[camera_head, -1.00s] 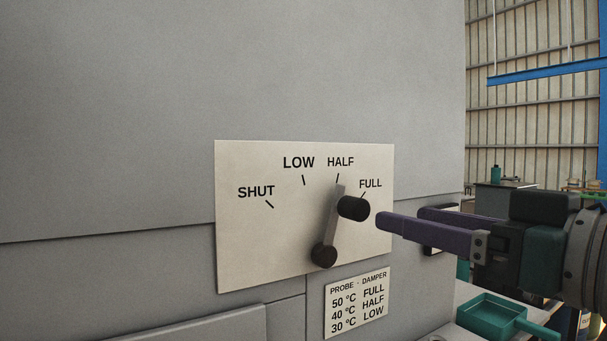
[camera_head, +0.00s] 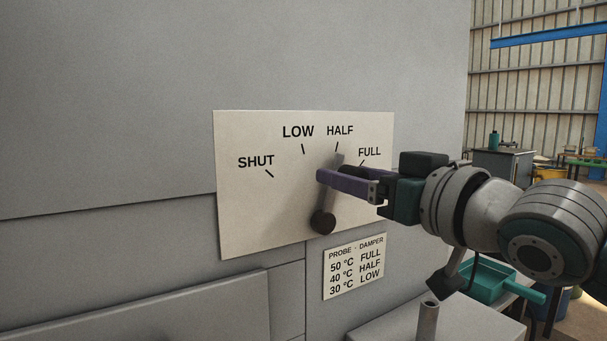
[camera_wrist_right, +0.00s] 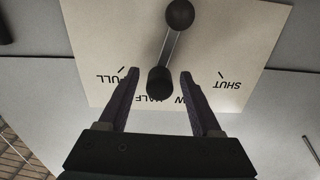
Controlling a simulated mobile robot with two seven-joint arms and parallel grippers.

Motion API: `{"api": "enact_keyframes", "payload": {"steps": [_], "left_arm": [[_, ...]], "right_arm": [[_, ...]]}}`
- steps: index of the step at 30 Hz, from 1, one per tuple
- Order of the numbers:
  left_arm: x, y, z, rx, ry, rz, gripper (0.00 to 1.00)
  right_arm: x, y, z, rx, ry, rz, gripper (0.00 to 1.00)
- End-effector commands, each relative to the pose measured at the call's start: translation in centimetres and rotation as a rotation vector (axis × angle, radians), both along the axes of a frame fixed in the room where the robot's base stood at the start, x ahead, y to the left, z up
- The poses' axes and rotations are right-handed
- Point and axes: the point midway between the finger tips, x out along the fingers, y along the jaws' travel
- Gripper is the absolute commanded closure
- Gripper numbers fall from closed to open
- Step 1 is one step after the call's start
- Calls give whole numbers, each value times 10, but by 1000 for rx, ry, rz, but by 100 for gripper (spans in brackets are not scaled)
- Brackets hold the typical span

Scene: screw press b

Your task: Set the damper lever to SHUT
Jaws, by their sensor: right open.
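The damper lever is a grey bar (camera_head: 332,200) on a pale dial plate (camera_head: 245,215) marked SHUT, LOW, HALF and FULL. It turns on a dark pivot (camera_head: 323,222) at the bottom and points up toward the HALF mark. Its dark knob (camera_wrist_right: 160,80) shows in the right wrist view between the two purple fingers of my right gripper (camera_wrist_right: 158,76). These are open, with a visible gap on each side of the knob. In the head view my right gripper (camera_head: 342,173) partly hides the knob. My left gripper is not in view.
A small PROBE - DAMPER card (camera_head: 354,267) is fixed below the plate. The grey panel left of the dial is bare. At the lower right are a teal tray (camera_head: 490,282) and a grey ledge (camera_head: 390,325) with a short upright metal tube (camera_head: 428,320).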

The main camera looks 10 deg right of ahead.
Motion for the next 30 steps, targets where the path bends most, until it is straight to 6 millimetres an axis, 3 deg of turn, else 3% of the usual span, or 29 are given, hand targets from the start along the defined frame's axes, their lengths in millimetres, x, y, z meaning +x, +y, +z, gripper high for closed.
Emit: {"api": "enact_keyframes", "payload": {"steps": [2,20,30], "left_arm": [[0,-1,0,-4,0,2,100],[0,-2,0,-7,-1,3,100],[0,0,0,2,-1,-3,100]], "right_arm": [[0,0,0,0,0,0,35],[0,0,0,1,0,0,100],[0,0,0,1,0,0,100]]}}
